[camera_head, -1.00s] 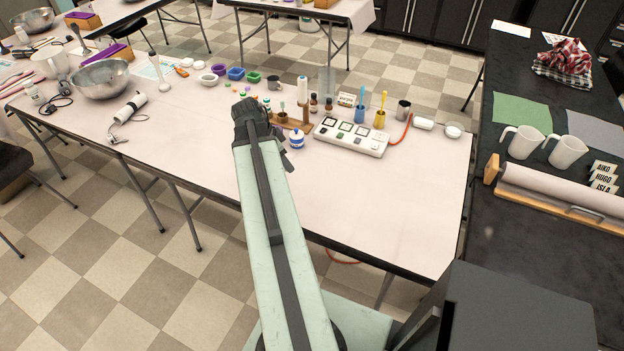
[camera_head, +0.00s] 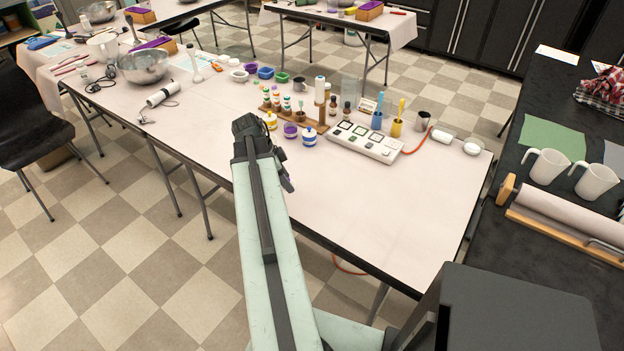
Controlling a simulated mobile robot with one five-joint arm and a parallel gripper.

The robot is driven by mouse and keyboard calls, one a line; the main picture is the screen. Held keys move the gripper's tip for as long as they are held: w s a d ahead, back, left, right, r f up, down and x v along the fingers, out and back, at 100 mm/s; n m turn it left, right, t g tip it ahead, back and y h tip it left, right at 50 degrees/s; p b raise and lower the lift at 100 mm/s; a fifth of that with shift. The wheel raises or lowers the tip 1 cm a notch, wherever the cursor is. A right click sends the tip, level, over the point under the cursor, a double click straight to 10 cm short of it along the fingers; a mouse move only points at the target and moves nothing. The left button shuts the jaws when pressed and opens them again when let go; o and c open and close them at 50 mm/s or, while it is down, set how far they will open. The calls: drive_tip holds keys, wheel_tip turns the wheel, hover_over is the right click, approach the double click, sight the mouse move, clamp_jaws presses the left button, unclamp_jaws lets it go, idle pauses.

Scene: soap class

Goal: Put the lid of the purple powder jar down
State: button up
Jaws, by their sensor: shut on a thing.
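The purple powder jar (camera_head: 290,130) stands on the long pale table, between a yellow-banded jar (camera_head: 270,121) and a blue-banded jar (camera_head: 309,136). Its top looks purple and open, with no lid on it. My gripper (camera_head: 287,184) is mostly hidden behind my own dark wrist and pale arm, to the left of and nearer than the jars. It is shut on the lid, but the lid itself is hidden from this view.
A wooden rack of small bottles (camera_head: 296,116) stands behind the jars. A white panel with dark squares (camera_head: 362,143) lies to their right. The pale table top (camera_head: 400,195) is clear at the front right. A metal bowl (camera_head: 143,67) and a white cylinder (camera_head: 163,94) lie left.

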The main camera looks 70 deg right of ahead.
drive_tip(key=shift+s, duration=0.1)
drive_tip(key=b, duration=0.1)
hover_over(316, 169)
drive_tip(key=w, duration=0.1)
drive_tip(key=shift+w+a+f, duration=0.2)
drive_tip(key=shift+a+f, duration=0.1)
drive_tip(key=shift+f, duration=0.45)
wheel_tip(316, 169, down, 4)
drive_tip(key=b, duration=0.4)
drive_tip(key=shift+r, duration=0.1)
drive_tip(key=shift+a+r, duration=0.1)
drive_tip(key=shift+r, duration=0.1)
drive_tip(key=shift+f, duration=0.15)
drive_tip(key=o, duration=1.3)
